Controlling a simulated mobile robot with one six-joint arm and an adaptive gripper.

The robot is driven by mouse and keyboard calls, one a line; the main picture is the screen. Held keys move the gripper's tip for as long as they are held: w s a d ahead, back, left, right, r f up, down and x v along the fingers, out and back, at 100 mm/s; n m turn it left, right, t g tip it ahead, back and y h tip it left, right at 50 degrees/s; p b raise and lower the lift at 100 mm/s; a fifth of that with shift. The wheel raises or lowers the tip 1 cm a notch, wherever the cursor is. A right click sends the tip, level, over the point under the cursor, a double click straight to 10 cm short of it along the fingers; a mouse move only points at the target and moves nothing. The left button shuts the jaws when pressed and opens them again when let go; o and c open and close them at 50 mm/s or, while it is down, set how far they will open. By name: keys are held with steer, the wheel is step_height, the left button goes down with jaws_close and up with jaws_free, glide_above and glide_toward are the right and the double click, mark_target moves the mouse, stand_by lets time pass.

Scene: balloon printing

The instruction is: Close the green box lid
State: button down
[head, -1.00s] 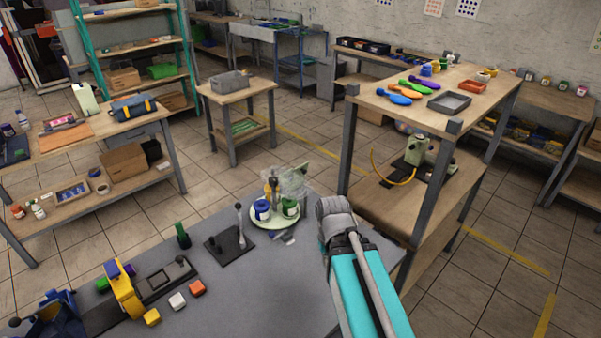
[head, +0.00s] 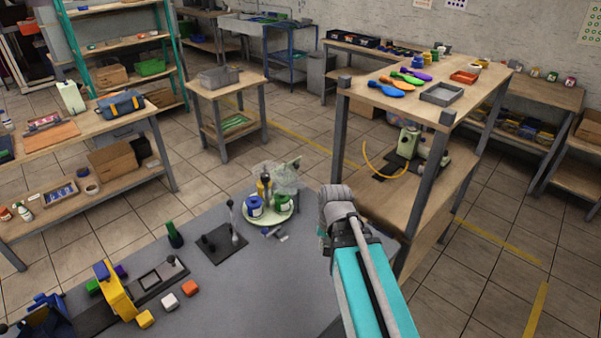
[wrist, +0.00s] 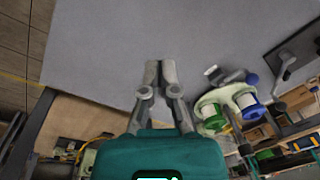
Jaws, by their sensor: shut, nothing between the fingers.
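A small green container with a pale label (head: 282,203) stands on the round pale green plate of a small machine on the grey table, just right of a similar blue one (head: 254,206). I cannot tell whether its lid is open or shut. In the wrist view the green container (wrist: 210,116) and the blue one (wrist: 247,104) are to the right of my gripper (wrist: 161,66). My gripper's fingers are together, empty, and point over the bare grey table, apart from the containers. In the head view my arm hides the fingers.
A dark plate with upright levers (head: 221,244) stands left of the machine. A yellow clamp-like part (head: 115,293) and several coloured blocks lie at the table's left. A tall wooden bench (head: 440,118) stands right of my arm. The table's front middle is clear.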

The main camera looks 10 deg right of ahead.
steer(key=w+d+m+t+y+b, duration=0.2)
steer(key=w+m+t+b, duration=0.1)
steer(key=w+m, duration=0.6)
steer(key=w+d+m+t+y+b, duration=0.2)
steer(key=w+d+m+t+b, duration=0.1)
steer(key=w+m, duration=0.5)
steer(key=w+d+m+t+y+b, duration=0.2)
steer(key=w+m, duration=0.7)
steer(key=w, duration=0.5)
steer(key=shift+d+m+t+b, duration=0.3)
steer(key=shift+d+t+b, duration=0.1)
steer(key=shift+t, duration=0.2)
steer(key=shift+w+f, duration=0.1)
steer(key=w+a+r+b+x, duration=0.1)
steer(key=b+x, duration=0.3)
steer(key=x, duration=0.8)
steer(key=shift+w+a+r, duration=0.15)
steer(key=shift+w+r, duration=0.1)
steer(key=shift+r, duration=0.35)
